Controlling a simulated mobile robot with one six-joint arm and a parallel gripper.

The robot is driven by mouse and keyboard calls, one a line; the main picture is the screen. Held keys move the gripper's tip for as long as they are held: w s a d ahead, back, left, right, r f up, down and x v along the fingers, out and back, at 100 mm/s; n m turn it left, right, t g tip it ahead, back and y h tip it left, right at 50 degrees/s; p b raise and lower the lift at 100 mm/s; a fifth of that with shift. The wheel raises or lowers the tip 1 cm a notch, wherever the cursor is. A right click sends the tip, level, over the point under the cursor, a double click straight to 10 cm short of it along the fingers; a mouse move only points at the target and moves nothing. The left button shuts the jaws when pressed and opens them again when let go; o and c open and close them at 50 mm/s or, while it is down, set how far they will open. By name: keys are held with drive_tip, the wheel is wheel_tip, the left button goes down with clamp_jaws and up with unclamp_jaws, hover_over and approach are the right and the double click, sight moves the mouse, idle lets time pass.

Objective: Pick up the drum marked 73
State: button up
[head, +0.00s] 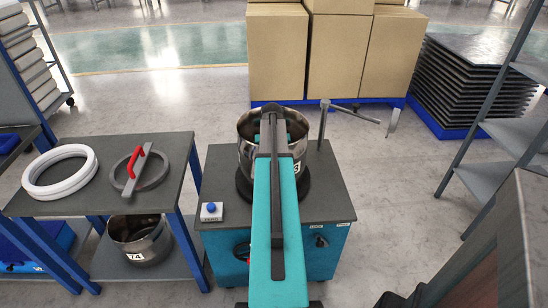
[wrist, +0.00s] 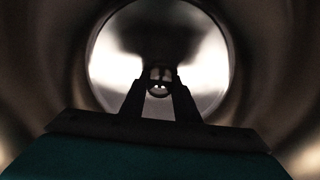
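A steel drum (head: 245,128) stands upright in a dark round seat on top of a teal machine (head: 335,210). My arm covers much of its front; only a "3" at the end of its marking shows clearly. My gripper (wrist: 160,78) is inside the drum, pointing down at its shiny bottom. The drum's inner wall (wrist: 60,60) surrounds it in the wrist view. The two dark fingers stand apart, with a gap and nothing clearly held between them. In the head view the fingers are hidden. Another drum, marked 74 (head: 152,246), stands on the low shelf at left.
A bent metal arm (head: 345,110) on a post stands close behind the drum. A blue button box (head: 211,211) sits on the machine's left corner. Cartons and shelving stand behind and right.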

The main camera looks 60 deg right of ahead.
clamp_jaws()
drive_tip(key=shift+w, duration=0.1)
idle(1.0)
drive_tip(key=shift+r, duration=0.2)
drive_tip(key=shift+r+p, duration=3.55)
drive_tip(key=shift+r, duration=1.3)
drive_tip(key=shift+r, duration=0.2)
